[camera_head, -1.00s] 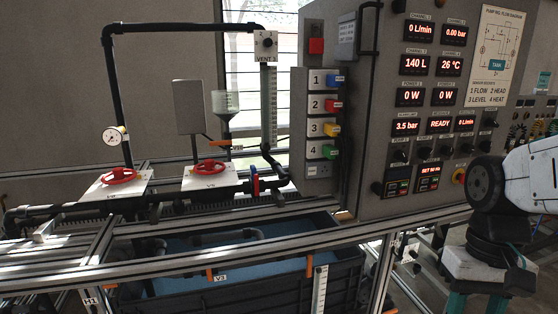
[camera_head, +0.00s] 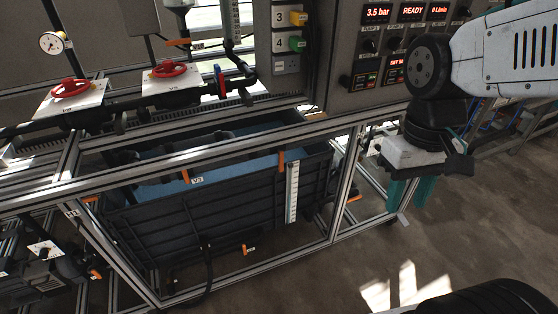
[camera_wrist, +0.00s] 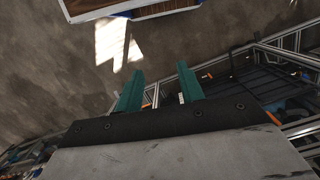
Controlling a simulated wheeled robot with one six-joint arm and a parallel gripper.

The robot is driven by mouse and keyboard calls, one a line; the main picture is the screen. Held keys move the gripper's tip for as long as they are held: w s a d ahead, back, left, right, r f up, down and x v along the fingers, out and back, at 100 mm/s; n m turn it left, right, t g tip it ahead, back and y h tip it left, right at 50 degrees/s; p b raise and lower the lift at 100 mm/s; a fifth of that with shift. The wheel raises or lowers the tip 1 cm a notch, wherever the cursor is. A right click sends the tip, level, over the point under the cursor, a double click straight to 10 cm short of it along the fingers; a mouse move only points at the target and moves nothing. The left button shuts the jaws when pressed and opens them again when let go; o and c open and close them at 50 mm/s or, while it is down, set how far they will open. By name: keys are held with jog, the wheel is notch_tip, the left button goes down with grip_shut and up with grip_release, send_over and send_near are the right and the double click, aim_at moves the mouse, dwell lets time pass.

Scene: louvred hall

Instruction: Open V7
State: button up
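No label that I can read says V7. Another small orange handle (camera_head: 245,250) with an unreadable tag is low in front of the tank. Two red handwheels (camera_head: 72,88) (camera_head: 168,69) are on white plates at upper left; their tags are too blurred to read. My gripper (camera_head: 408,195) points down to the right of the frame, apart from these handles. In the wrist view its teal fingers (camera_wrist: 160,78) stand apart with nothing between them.
A dark tank (camera_head: 225,200) with blue water sits inside the aluminium frame (camera_head: 330,215). The control panel (camera_head: 345,90) is above it at right. More orange handles show at lower left (camera_head: 96,273) and right of the tank (camera_head: 353,199).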

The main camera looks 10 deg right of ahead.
jog(key=w+a+f+n, duration=0.1)
jog(key=w+a+f, duration=0.2)
jog(key=w+f, duration=1.45)
jog(key=n+t+y, duration=0.1)
jog(key=t+y, duration=0.3)
jog(key=t, duration=1.5)
send_near(282, 166)
jog(key=shift+x, duration=5.15)
jog(key=shift+f, duration=0.15)
grip_shut()
